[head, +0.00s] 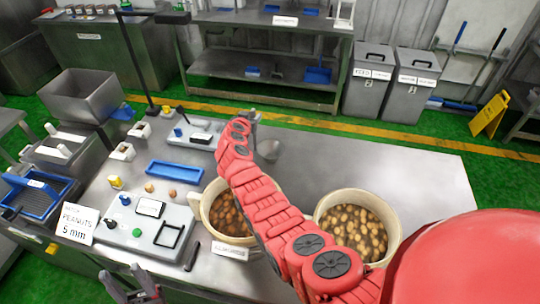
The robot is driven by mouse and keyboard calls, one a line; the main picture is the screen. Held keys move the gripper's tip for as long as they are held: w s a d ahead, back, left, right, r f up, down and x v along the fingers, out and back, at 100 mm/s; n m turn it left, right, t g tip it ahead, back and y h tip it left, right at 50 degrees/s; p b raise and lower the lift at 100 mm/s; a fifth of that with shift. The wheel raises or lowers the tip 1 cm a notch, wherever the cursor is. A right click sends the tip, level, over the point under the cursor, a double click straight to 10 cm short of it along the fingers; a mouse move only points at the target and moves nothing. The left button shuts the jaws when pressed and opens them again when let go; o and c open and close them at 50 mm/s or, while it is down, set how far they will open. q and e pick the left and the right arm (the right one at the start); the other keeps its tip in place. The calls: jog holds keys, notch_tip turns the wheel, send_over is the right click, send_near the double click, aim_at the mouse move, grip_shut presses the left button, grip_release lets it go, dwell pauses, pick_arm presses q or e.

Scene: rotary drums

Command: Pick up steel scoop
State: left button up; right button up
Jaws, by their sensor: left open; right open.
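A small grey metal cup shape that looks like the bowl of the steel scoop (268,150) is on the steel table, just beyond my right arm. Its handle cannot be clearly told from the gripper. My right gripper (254,118) is at the end of the red arm, just above and behind this bowl, and is open. The arm hides part of the table. My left gripper (132,284) is open and empty at the bottom left, in front of the table edge.
Two beige tubs of nuts, one left (197,203) and one right (394,222), flank my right arm. A blue tray (175,171), a scale (150,228) and a "PEANUTS 5 mm" sign (76,222) are on the left. The table's right back (400,165) is clear.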

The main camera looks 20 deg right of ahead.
jog(key=shift+w+d+f+b, duration=0.15)
jog(key=shift+w+d+b, duration=0.25)
jog(key=shift+b, duration=0.05)
jog(key=b+x, duration=0.1)
jog(key=b, duration=0.1)
jog(key=b+x, duration=0.1)
jog(key=b, duration=0.1)
jog(key=b+x, duration=0.1)
jog(key=b, duration=0.1)
jog(key=shift+w+d, duration=0.25)
jog(key=shift+w, duration=0.15)
grip_shut()
dwell(0.7)
